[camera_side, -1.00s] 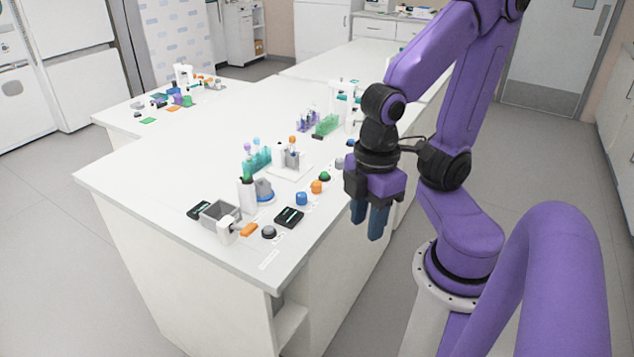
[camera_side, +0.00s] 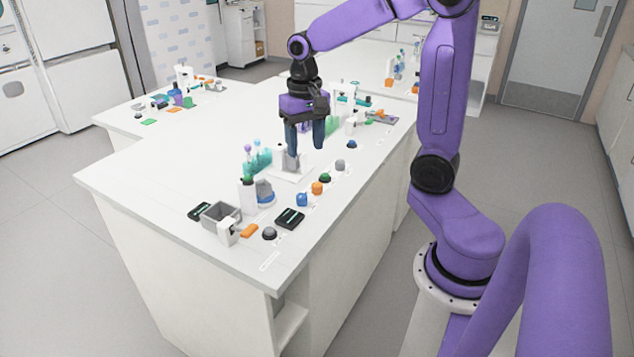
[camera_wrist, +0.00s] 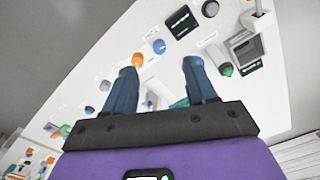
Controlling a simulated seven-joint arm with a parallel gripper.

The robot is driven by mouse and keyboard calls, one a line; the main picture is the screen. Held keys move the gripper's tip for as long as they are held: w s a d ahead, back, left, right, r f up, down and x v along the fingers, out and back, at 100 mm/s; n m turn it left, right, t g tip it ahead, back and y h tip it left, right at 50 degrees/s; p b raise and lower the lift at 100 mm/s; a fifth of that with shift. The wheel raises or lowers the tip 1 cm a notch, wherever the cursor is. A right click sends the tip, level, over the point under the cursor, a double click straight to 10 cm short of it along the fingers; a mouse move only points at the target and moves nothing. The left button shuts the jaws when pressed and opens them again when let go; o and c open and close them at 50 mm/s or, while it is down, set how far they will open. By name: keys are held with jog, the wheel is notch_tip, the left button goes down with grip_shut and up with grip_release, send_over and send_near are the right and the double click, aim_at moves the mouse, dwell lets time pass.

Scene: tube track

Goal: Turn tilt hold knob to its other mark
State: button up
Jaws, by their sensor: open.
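My gripper (camera_side: 306,150) is open with its blue fingers pointing down, above the bench beside the teal tube rack (camera_side: 257,159). In the wrist view the two fingers (camera_wrist: 160,64) are spread and nothing is between their tips. Several knobs line the bench edge: a blue knob (camera_side: 302,199), an orange knob (camera_side: 317,188), a green knob (camera_side: 325,178) and a grey knob (camera_side: 340,165). A black knob (camera_side: 269,233) sits nearer the front corner. The labels are too small to read, so I cannot tell which is the tilt hold knob. No knob is visibly touched.

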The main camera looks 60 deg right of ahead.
aim_at(317, 183)
jog(key=w+d+m, duration=0.2)
jog(key=d+m, duration=0.3)
jog(key=d, duration=0.4)
notch_tip(317, 183, down, 17)
jog(key=shift+w+a+r, duration=0.1)
grip_shut()
